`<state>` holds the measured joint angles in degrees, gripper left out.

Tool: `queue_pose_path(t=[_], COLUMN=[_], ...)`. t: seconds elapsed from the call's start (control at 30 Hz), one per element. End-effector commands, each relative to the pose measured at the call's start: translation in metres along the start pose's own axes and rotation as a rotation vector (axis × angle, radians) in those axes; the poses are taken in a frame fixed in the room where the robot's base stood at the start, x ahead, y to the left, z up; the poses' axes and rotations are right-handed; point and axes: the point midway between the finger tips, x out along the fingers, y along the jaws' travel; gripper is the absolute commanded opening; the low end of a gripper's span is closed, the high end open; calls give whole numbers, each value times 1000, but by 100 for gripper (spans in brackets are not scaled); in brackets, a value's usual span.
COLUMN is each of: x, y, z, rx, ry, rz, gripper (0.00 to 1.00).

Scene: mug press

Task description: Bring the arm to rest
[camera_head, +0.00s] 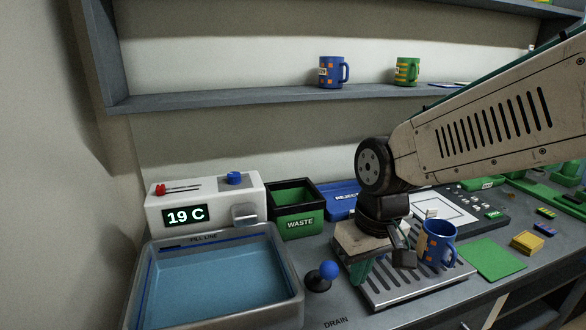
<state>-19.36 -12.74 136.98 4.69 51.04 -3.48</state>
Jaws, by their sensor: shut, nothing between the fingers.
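My arm reaches in from the right edge and bends down at a dark round joint. My gripper (366,275) points down over the left part of the slotted metal drain rack (425,285). Its fingers are shut with nothing between them, and its housing partly hides them. A blue mug (438,247) with orange marks stands upright on the rack, just right of my gripper. I cannot tell whether the two touch.
A water basin (296,300) and a blue-knobbed lever (328,270) are left of my gripper. Behind are a white heater box (205,222) reading 19 C, a green WASTE bin (298,224) and a press plate (445,211). A shelf (240,98) above holds two mugs.

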Motion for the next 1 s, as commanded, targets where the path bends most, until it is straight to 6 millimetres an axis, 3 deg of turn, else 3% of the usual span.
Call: queue_pose_path(t=[0.2, 0.4, 0.6, 1.0], x=[-38, -65, -78, -81], y=[34, 57, 66, 69], z=[80, 143, 162, 162], rx=[124, 257, 332, 347], ry=[-66, -46, 27, 40], rz=[37, 74, 97, 100], gripper=[0, 0, 0, 0])
